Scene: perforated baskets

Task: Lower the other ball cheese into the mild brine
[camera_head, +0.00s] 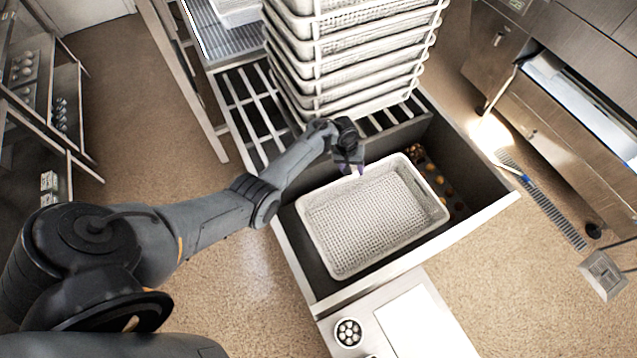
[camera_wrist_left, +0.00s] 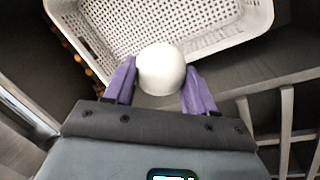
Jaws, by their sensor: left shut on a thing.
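The basket (camera_wrist_left: 85,28) lies beyond the ball in that view. No label tells which vessel is the mild brine, and I cannot make out liquid. My right gripper is out of view.
A tall stack of white baskets (camera_head: 345,55) stands on a slatted rack (camera_head: 250,110) close behind the gripper. Several small brown round things (camera_head: 432,172) lie along the basin's far side. Steel cabinets (camera_head: 560,95) stand at right. The white basket looks empty.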

